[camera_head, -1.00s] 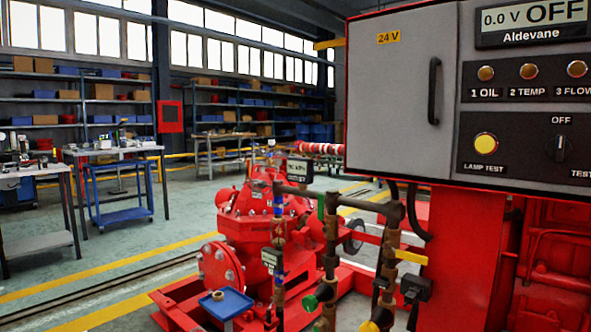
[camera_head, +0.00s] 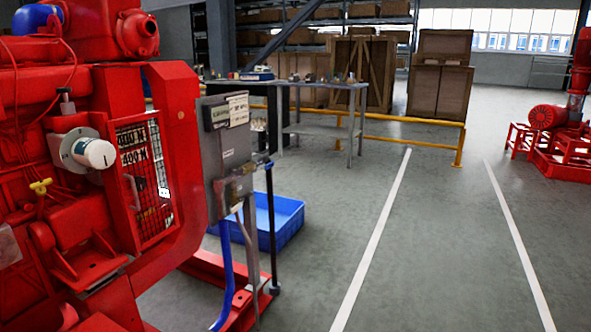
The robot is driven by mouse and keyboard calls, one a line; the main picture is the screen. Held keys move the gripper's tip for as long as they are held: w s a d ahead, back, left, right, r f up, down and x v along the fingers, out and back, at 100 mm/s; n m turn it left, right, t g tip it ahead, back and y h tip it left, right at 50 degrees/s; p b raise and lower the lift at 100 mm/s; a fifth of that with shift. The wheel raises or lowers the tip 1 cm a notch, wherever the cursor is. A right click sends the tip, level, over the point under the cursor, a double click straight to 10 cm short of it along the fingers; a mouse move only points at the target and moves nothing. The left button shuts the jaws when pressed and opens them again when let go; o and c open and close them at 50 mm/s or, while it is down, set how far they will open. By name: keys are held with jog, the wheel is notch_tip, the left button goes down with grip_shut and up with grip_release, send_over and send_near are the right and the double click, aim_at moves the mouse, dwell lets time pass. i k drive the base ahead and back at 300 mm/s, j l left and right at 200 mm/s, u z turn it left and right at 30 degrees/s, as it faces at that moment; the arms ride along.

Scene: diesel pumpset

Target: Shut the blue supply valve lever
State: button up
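I cannot make out the blue supply valve lever for certain. A small blue part (camera_head: 264,163) shows at the top of a dark upright pipe (camera_head: 271,225), beside a grey panel (camera_head: 221,150); it is too small to tell whether it is the lever. A blue hose (camera_head: 226,270) runs down below the panel. My gripper is not in view.
A red engine (camera_head: 60,240) with a mesh guard (camera_head: 145,180) fills the left side. A blue tray (camera_head: 285,218) lies on the floor behind the pipe. A bench (camera_head: 325,85), a yellow rail (camera_head: 425,144) and crates (camera_head: 440,80) stand behind.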

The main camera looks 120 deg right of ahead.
aim_at(271, 164)
jog(key=z, duration=4.1)
